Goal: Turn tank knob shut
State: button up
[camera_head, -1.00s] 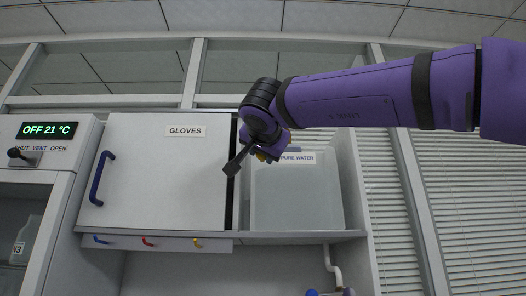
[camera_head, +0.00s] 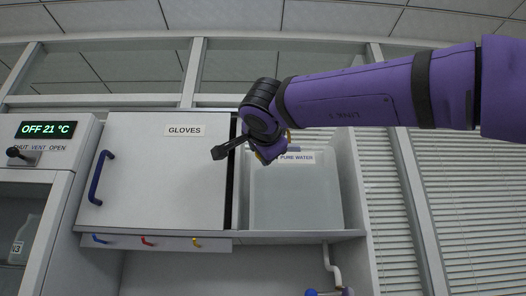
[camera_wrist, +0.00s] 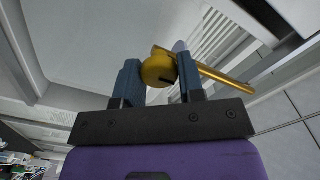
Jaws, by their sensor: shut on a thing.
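The clear tank labelled PURE WATER (camera_head: 296,205) stands on the shelf right of the gloves cabinet. In the wrist view, my gripper (camera_wrist: 160,76) has its two blue-grey fingers on either side of a round, gold-yellow tank knob (camera_wrist: 156,69) with a dark slot. It is shut on this knob. A gold rod (camera_wrist: 222,80) runs from beside the knob toward the right. In the head view, my wrist is in front of the tank's upper left, and the fingers and most of the knob are hidden.
The white GLOVES cabinet (camera_head: 155,180) with a blue handle (camera_head: 100,178) stands close left of my wrist. Coloured hooks (camera_head: 147,241) hang below it. At far left is a unit with a black SHUT/VENT/OPEN knob (camera_head: 17,152), its display reading OFF 21 °C. Window blinds are at right.

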jog(key=o, duration=0.9)
jog(key=s, duration=1.1)
jog(key=shift+a, duration=0.2)
jog(key=shift+w, duration=0.1)
